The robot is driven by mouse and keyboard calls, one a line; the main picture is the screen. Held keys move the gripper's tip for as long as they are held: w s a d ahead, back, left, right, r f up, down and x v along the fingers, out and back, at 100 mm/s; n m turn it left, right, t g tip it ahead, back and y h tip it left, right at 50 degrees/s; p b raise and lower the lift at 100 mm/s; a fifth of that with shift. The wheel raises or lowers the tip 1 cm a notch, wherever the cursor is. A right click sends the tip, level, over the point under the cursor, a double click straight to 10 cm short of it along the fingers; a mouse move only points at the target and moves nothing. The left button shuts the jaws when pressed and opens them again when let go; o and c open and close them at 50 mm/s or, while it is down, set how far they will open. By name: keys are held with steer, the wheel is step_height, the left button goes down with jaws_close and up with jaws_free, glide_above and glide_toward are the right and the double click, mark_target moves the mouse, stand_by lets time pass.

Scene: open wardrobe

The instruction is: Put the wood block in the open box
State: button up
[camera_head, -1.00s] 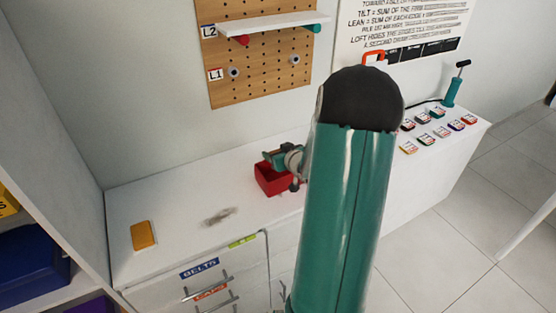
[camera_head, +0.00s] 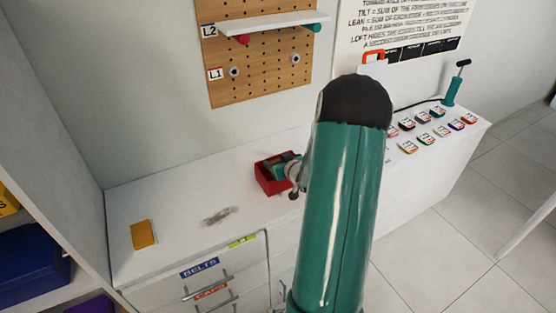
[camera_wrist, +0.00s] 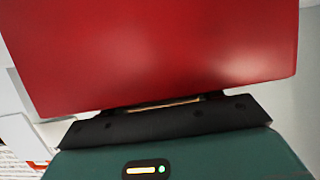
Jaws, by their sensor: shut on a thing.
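The open red box (camera_head: 283,187) stands on the white counter, left of my teal arm. My gripper (camera_head: 284,166) is at the box, low over its opening, and hides part of the inside. In the wrist view, a red surface, apparently the box (camera_wrist: 165,50), fills the space beyond my gripper (camera_wrist: 165,108). A thin tan strip, apparently the edge of the wood block (camera_wrist: 165,104), shows at the dark jaw edge. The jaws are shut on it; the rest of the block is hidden. I cannot tell whether it touches the box.
A yellow-orange flat block (camera_head: 143,235) and a small grey, unclear item (camera_head: 218,216) lie on the counter (camera_head: 180,200) to the left. Several labelled tiles (camera_head: 437,128) and a teal pump (camera_head: 451,92) are at the right. A pegboard (camera_head: 262,60) with a shelf hangs behind.

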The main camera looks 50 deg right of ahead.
steer(key=shift+f, duration=0.1)
steer(key=o, duration=1)
steer(key=shift+r, duration=0.3)
steer(key=v, duration=1.2)
steer(key=shift+r, duration=0.3)
